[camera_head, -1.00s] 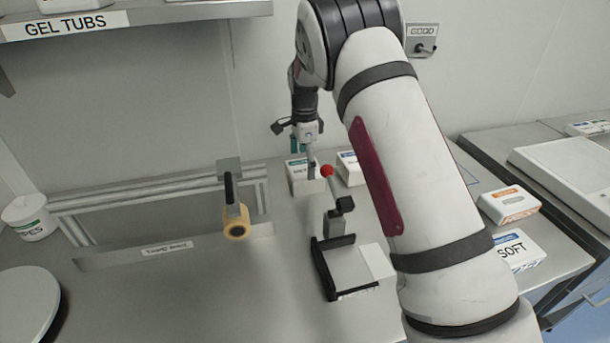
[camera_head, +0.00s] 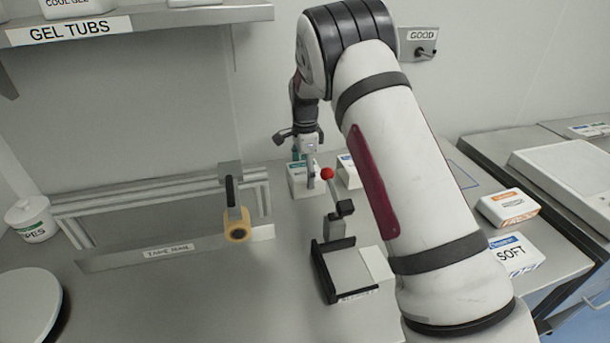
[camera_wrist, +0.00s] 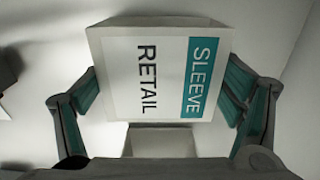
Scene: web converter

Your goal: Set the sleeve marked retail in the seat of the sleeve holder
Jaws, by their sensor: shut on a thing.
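A white box with a teal band, marked SLEEVE RETAIL (camera_wrist: 166,75), sits between the fingers of my gripper (camera_wrist: 160,95) in the wrist view. In the head view my gripper (camera_head: 309,172) points down at the back of the bench, shut on this sleeve (camera_head: 299,185). I cannot tell whether the sleeve touches the bench. A black bracket with a pale flat seat (camera_head: 350,272), apparently the sleeve holder, stands nearer the front. Its lever has a red knob (camera_head: 327,174), which shows just right of my gripper. The seat looks empty.
Another white box (camera_head: 347,172) stands right of the held sleeve, partly behind my arm. A tape roll on a stand (camera_head: 237,226) is to the left. Boxes marked FREE-like (camera_head: 509,208) and SOFT (camera_head: 516,254) lie at right.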

